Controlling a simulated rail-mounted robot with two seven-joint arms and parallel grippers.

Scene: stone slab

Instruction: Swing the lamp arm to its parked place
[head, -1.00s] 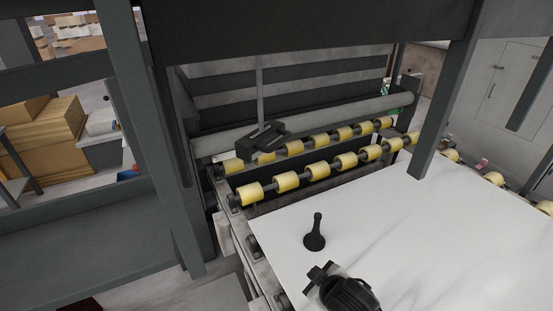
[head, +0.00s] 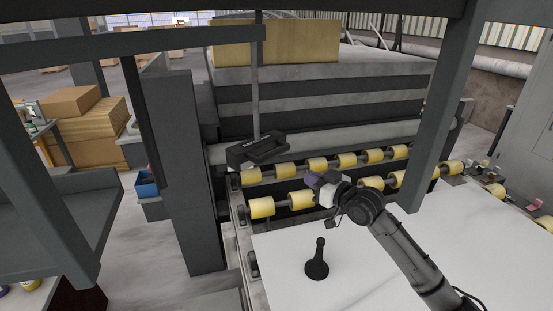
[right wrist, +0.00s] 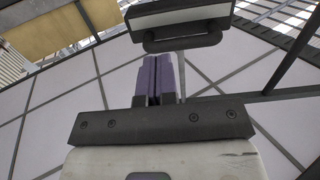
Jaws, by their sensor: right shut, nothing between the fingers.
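The lamp arm shows in the head view as a thin grey vertical bar (head: 255,95). At its lower end is a dark lamp head (head: 258,148) with a loop handle, over the left end of the yellow rollers. My right gripper (head: 314,181) is to the right of and below the lamp head, apart from it. In the right wrist view its purple fingers (right wrist: 158,80) are together and empty. The lamp head (right wrist: 180,14) and its black handle (right wrist: 184,39) show just beyond the fingertips. My left gripper is out of view.
A white slab (head: 430,240) lies before the rollers (head: 317,166). A black flared-base object (head: 317,264) stands on it. A grey upright (head: 440,110) rises on the right, and a dark beam (head: 130,42) crosses the upper left.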

